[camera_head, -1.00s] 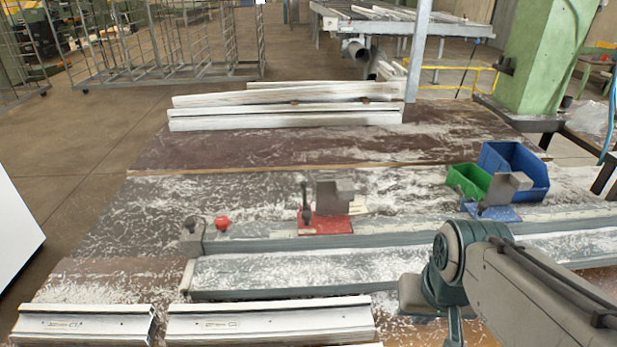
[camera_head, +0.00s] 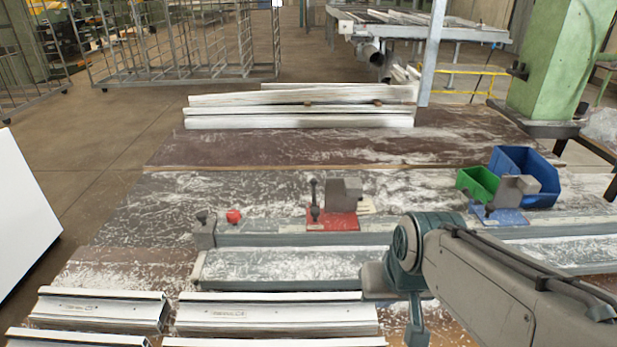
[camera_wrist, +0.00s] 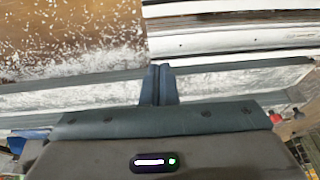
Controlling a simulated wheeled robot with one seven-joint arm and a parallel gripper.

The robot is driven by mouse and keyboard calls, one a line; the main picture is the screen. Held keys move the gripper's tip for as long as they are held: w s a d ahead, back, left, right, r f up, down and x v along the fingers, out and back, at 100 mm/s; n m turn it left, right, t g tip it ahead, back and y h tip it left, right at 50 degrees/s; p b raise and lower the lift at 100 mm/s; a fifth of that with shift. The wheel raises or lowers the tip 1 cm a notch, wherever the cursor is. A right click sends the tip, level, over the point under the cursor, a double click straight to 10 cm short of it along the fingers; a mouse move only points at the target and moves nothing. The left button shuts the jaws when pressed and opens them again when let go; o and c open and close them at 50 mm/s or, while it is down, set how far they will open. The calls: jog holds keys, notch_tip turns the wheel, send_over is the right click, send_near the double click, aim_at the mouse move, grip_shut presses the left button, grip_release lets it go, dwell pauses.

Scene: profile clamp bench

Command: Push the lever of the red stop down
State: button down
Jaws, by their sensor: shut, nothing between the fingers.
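The red stop (camera_head: 340,223) sits on the grey rail, a red base plate carrying a grey block (camera_head: 345,194). Its dark lever (camera_head: 314,200) stands upright at the left of the block in the head view. My gripper (camera_wrist: 159,70) is shut and empty in the wrist view, with its two fingers side by side. In the head view my arm's end is in front of the rail, to the right of and nearer than the red stop, apart from the lever. A small red part shows at the right edge of the wrist view, too small to identify.
A blue stop (camera_head: 497,216) stands farther right on the rail, near a green bin (camera_head: 477,185) and a blue bin (camera_head: 540,180). A red knob (camera_head: 233,216) is at the rail's left end. White profiles (camera_head: 265,317) lie in front; more profiles (camera_head: 300,121) lie at the back.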

aim_at(313, 183)
jog(key=w+a+r+m+t+h, duration=0.1)
jog(key=w+a+t, duration=0.5)
jog(key=w, duration=0.3)
jog(key=w+a+m+t+h, duration=0.1)
jog(key=w+a+t+h, duration=0.1)
jog(key=w+a+t, duration=0.4)
jog(key=w+a+b, duration=0.1)
jog(key=w+a, duration=0.1)
jog(key=w, duration=0.2)
jog(key=shift+w+a+r+h, duration=0.15)
jog(key=shift+w+r+h, duration=0.15)
jog(key=shift+r, duration=0.1)
jog(key=p+x, duration=0.1)
jog(key=x, duration=1.3)
